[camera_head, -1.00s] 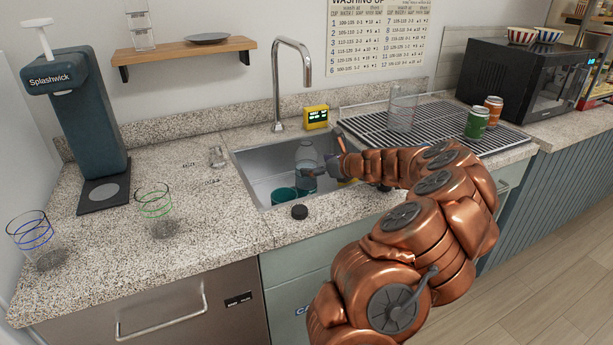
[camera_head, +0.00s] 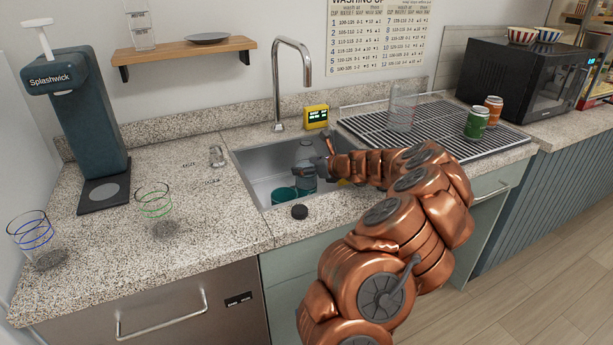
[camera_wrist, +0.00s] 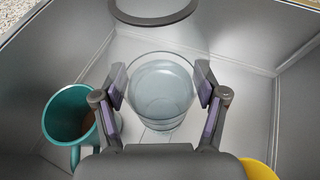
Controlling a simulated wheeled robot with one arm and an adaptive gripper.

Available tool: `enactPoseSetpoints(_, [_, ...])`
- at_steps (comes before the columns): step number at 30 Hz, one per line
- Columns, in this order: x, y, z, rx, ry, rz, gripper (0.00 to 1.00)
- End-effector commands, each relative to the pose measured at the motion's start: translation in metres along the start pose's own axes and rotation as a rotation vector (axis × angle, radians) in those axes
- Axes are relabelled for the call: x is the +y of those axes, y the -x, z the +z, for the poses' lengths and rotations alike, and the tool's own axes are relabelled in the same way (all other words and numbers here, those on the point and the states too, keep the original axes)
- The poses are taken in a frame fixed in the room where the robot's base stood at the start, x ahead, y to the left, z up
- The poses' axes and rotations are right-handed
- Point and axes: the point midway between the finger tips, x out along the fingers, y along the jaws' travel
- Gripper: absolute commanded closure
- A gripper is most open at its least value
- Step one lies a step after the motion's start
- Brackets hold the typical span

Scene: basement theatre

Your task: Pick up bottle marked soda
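No readable soda mark shows on any bottle. A clear, bottle-like vessel (camera_head: 305,152) stands in the sink, partly hidden by my gripper in the head view. In the wrist view a pale translucent body with a dark ring (camera_wrist: 155,14) shows at the top; I cannot tell if it is the same vessel. A clear round glass vessel (camera_wrist: 160,92) appears between the finger lines in the wrist view. My gripper (camera_wrist: 160,82) is open over the sink, its fingers apart on both sides of that vessel. Contact is not visible.
A teal mug (camera_wrist: 68,118) and a yellow item (camera_wrist: 258,169) flank the gripper in the sink (camera_head: 250,165). The tap (camera_head: 278,85) rises behind.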

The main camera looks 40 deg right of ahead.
Motion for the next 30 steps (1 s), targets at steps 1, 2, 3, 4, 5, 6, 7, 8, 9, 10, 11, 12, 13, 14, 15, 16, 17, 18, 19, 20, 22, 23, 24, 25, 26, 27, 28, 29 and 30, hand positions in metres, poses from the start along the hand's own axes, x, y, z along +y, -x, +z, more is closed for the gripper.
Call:
enactPoseSetpoints(1, [0.000, 0.000, 0.000, 0.000, 0.000, 0.000, 0.38])
enactPoseSetpoints(2, [0.000, 0.000, 0.000, 0.000, 0.000, 0.000, 0.41])
enactPoseSetpoints(3, [0.000, 0.000, 0.000, 0.000, 0.000, 0.000, 0.45])
enactPoseSetpoints(4, [0.000, 0.000, 0.000, 0.000, 0.000, 0.000, 0.48])
enactPoseSetpoints(5, [0.000, 0.000, 0.000, 0.000, 0.000, 0.000, 0.51])
enactPoseSetpoints(6, [0.000, 0.000, 0.000, 0.000, 0.000, 0.000, 0.55])
enactPoseSetpoints(7, [0.000, 0.000, 0.000, 0.000, 0.000, 0.000, 0.58])
enactPoseSetpoints(8, [0.000, 0.000, 0.000, 0.000, 0.000, 0.000, 0.61])
enactPoseSetpoints(9, [0.000, 0.000, 0.000, 0.000, 0.000, 0.000, 0.66])
enactPoseSetpoints(10, [0.000, 0.000, 0.000, 0.000, 0.000, 0.000, 0.69])
enactPoseSetpoints(11, [0.000, 0.000, 0.000, 0.000, 0.000, -0.001, 0.72])
enactPoseSetpoints(12, [0.000, 0.000, 0.000, 0.000, 0.000, -0.001, 0.76])
enactPoseSetpoints(13, [0.000, 0.000, 0.000, 0.000, 0.000, -0.001, 0.79])
enactPoseSetpoints(14, [0.000, 0.000, 0.000, 0.000, 0.000, -0.001, 0.82])
enactPoseSetpoints(15, [0.000, 0.000, 0.000, 0.000, 0.000, -0.001, 0.86])
enactPoseSetpoints(16, [0.000, 0.000, 0.000, 0.000, 0.000, -0.001, 0.88])
enactPoseSetpoints(17, [0.000, 0.000, 0.000, 0.000, 0.000, -0.001, 0.93])
enactPoseSetpoints(18, [0.000, 0.000, 0.000, 0.000, 0.000, -0.001, 0.96])
enactPoseSetpoints(19, [0.000, 0.000, 0.000, 0.000, 0.000, -0.001, 0.96])
enactPoseSetpoints(20, [0.000, 0.000, 0.000, 0.000, 0.000, -0.001, 0.96])
enactPoseSetpoints(22, [0.000, 0.000, 0.001, 0.000, 0.000, -0.001, 0.96])
enactPoseSetpoints(23, [0.000, 0.001, 0.001, -0.001, 0.000, -0.001, 0.96])
enactPoseSetpoints(24, [0.000, 0.001, 0.003, -0.001, 0.001, -0.001, 0.96])
enactPoseSetpoints(25, [0.000, 0.002, 0.005, -0.001, 0.002, -0.001, 0.96])
enactPoseSetpoints(26, [0.000, 0.003, 0.007, -0.001, 0.002, 0.000, 0.96])
enactPoseSetpoints(27, [0.000, 0.005, 0.012, -0.001, 0.003, 0.000, 0.96])
enactPoseSetpoints(28, [0.000, 0.006, 0.015, -0.001, 0.003, 0.000, 0.96])
enactPoseSetpoints(29, [0.000, 0.008, 0.020, -0.001, 0.004, 0.000, 0.96])
enactPoseSetpoints(30, [0.000, 0.011, 0.026, -0.001, 0.004, 0.000, 0.96])
